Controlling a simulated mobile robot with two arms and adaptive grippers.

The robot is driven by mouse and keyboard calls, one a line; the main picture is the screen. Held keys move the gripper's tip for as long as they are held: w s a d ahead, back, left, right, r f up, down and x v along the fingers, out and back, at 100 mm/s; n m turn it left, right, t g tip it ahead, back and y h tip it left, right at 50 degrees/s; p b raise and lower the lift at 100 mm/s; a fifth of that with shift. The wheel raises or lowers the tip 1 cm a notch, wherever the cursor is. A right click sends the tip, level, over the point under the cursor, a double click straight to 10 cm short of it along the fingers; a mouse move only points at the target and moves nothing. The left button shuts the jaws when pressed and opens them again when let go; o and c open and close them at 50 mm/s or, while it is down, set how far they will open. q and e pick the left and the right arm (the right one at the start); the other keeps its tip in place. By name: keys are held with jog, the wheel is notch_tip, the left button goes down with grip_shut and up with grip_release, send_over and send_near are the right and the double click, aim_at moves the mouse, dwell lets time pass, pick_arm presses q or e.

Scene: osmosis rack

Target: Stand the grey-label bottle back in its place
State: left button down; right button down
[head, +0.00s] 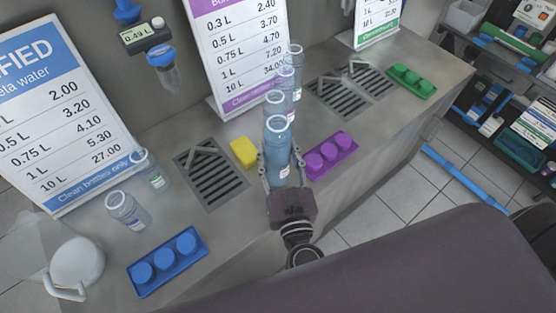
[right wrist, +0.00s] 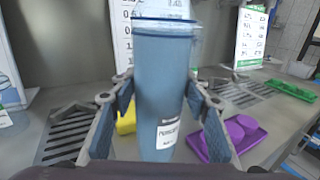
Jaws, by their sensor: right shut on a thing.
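A translucent blue bottle (head: 277,146) with a white-and-grey label is upright between the fingers of my right gripper (head: 281,163), which is shut on it. In the right wrist view the bottle (right wrist: 163,85) fills the middle, its label facing me low on its side, with a finger on each side. I cannot tell whether its base touches the counter; the gripper hides it. Several similar clear bottles (head: 285,78) stand in a row behind it, partly hidden. My left gripper is not in view.
The grey counter (head: 225,225) holds a yellow sponge (head: 244,152) left of the bottle and a purple cap tray (head: 330,155) right of it. Drain grates (head: 212,182) lie further left and back right. Two bottles (head: 128,211) and a blue cap tray (head: 168,262) are at left.

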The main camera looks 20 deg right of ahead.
aim_at(280, 170)
notch_tip(280, 170, down, 3)
jog(key=shift+f, duration=0.15)
pick_arm(q)
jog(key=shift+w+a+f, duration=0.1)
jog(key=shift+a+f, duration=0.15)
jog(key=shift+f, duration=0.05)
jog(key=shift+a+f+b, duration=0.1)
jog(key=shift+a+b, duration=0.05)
jog(key=shift+b, duration=0.15)
pick_arm(e)
jog(key=shift+f, duration=0.1)
jog(key=c, duration=1.1)
grip_release()
jog(key=shift+f, duration=0.1)
jog(key=shift+r, duration=0.25)
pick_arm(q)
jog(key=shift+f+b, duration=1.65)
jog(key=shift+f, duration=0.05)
pick_arm(e)
jog(key=s+a, duration=0.1)
jog(key=s, duration=1.1)
jog(key=shift+a, duration=0.2)
